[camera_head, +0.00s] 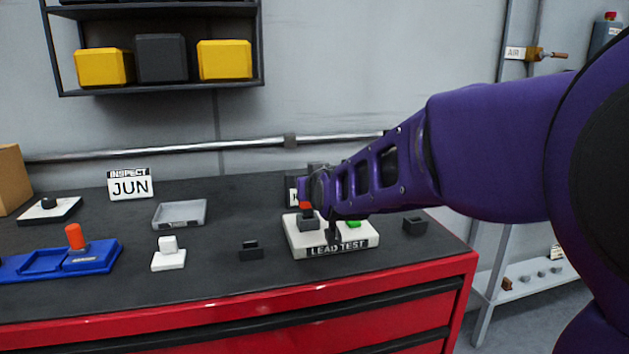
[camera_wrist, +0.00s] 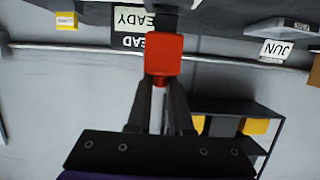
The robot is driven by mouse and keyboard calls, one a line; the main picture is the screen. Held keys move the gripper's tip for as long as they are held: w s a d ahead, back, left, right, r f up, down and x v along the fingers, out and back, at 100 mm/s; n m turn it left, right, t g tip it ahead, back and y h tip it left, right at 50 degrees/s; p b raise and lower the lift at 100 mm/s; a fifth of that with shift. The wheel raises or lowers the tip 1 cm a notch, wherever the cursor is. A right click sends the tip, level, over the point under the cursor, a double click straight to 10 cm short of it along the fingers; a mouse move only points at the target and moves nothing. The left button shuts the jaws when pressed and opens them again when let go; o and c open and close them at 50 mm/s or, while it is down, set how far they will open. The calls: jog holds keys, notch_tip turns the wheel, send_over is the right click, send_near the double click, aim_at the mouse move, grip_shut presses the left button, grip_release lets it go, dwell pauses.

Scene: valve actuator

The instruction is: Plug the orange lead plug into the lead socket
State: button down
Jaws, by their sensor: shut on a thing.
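An orange-red plug (camera_wrist: 164,55) is between my gripper's fingers (camera_wrist: 160,100) in the wrist view, which is upside down. In the head view the plug (camera_head: 306,209) shows just above a dark socket block (camera_head: 306,223) on the white LEAD TEST base (camera_head: 352,250). The dark block (camera_wrist: 165,20) also shows beyond the plug in the wrist view. My gripper (camera_head: 318,195) is shut on the plug, partly hidden by my wrist. The plug looks in line with the socket; I cannot tell how deep it sits.
A blue tray (camera_head: 30,262) with an orange knob (camera_head: 75,236), a white block (camera_head: 168,255), a small black block (camera_head: 250,250) and a grey tray (camera_head: 180,213) stand to the left. A black block (camera_head: 414,224) is at right. A green piece (camera_head: 354,221) sits on the base.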

jog(key=shift+f, duration=1.1)
jog(key=c, duration=0.7)
grip_release()
jog(key=shift+c, duration=0.2)
